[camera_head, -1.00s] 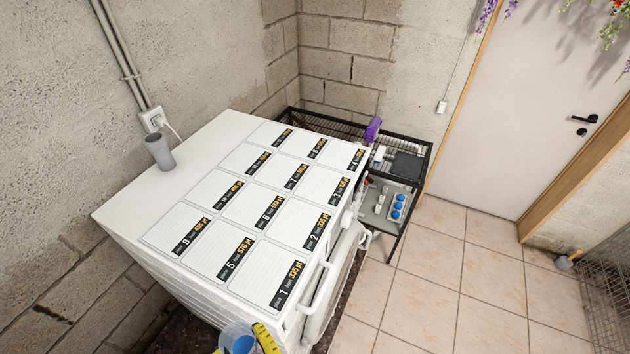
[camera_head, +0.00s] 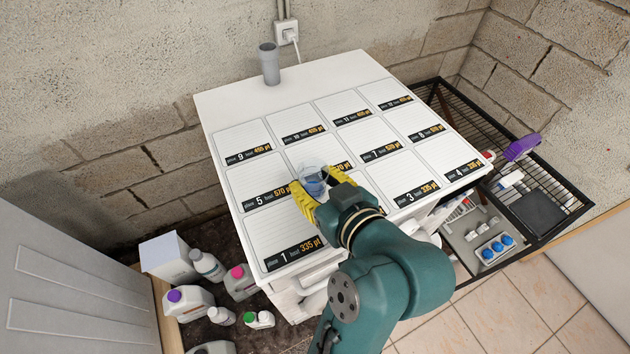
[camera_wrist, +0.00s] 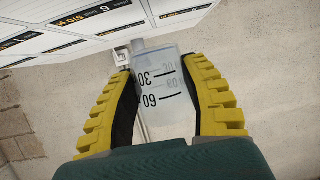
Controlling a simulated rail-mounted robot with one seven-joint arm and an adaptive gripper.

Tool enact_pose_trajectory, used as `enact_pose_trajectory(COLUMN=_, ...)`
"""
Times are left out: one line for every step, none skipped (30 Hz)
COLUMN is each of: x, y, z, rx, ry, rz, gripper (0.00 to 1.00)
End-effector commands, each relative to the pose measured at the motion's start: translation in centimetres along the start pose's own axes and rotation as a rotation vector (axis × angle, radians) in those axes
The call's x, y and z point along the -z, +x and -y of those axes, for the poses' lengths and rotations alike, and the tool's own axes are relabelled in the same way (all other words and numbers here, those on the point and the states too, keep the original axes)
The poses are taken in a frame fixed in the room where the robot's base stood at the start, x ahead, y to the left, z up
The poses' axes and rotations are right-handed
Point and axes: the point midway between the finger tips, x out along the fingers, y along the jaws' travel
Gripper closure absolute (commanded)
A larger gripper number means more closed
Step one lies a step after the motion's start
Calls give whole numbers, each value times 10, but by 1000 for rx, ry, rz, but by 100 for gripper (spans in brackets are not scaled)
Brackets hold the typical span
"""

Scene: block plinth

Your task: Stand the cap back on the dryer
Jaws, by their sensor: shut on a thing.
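The cap (camera_head: 313,182) is a clear measuring cup with dark 30 and 60 marks and something blue showing inside. My gripper (camera_head: 316,187) is shut on it, with yellow ribbed fingers on both sides. The cap (camera_wrist: 162,95) also shows between the fingers in the wrist view, where its marks appear upside down. In the head view it looks roughly upright, over the middle of the white dryer (camera_head: 225,100), near places 2 and 6. I cannot tell whether its base touches the dryer top. My gripper and arm partly hide the labels there.
A grey cup (camera_head: 269,66) stands at the dryer's back edge by the wall socket. The numbered places look bare. Several bottles (camera_head: 190,300) and a white box (camera_head: 167,257) are on the floor at left. A black wire rack (camera_head: 540,190) stands at right.

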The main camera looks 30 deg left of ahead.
Motion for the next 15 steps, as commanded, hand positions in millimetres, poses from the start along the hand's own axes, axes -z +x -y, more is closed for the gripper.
enact_pose_trajectory(x=0, y=0, z=0, rx=0, ry=0, rz=-1, gripper=90)
enact_pose_trajectory(x=0, y=-1, z=0, rx=0, ry=0, rz=-3, gripper=90)
enact_pose_trajectory(x=1, y=-2, z=0, rx=1, ry=-1, rz=-5, gripper=90)
enact_pose_trajectory(x=1, y=-3, z=0, rx=1, ry=-3, rz=-8, gripper=90)
enact_pose_trajectory(x=-1, y=-2, z=0, rx=3, ry=-3, rz=-8, gripper=90)
enact_pose_trajectory(x=-5, y=0, z=0, rx=3, ry=-2, rz=-8, gripper=90)
enact_pose_trajectory(x=-7, y=1, z=0, rx=3, ry=-2, rz=-8, gripper=90)
enact_pose_trajectory(x=-10, y=2, z=0, rx=3, ry=-2, rz=-8, gripper=90)
enact_pose_trajectory(x=-14, y=4, z=0, rx=2, ry=-2, rz=-8, gripper=90)
enact_pose_trajectory(x=-16, y=5, z=0, rx=2, ry=-2, rz=-8, gripper=90)
enact_pose_trajectory(x=-20, y=6, z=0, rx=2, ry=-2, rz=-8, gripper=90)
enact_pose_trajectory(x=-24, y=8, z=0, rx=2, ry=-2, rz=-7, gripper=90)
enact_pose_trajectory(x=-27, y=9, z=0, rx=2, ry=-2, rz=-7, gripper=90)
enact_pose_trajectory(x=-30, y=11, z=0, rx=2, ry=-1, rz=-7, gripper=90)
enact_pose_trajectory(x=-35, y=12, z=0, rx=2, ry=-1, rz=-7, gripper=90)
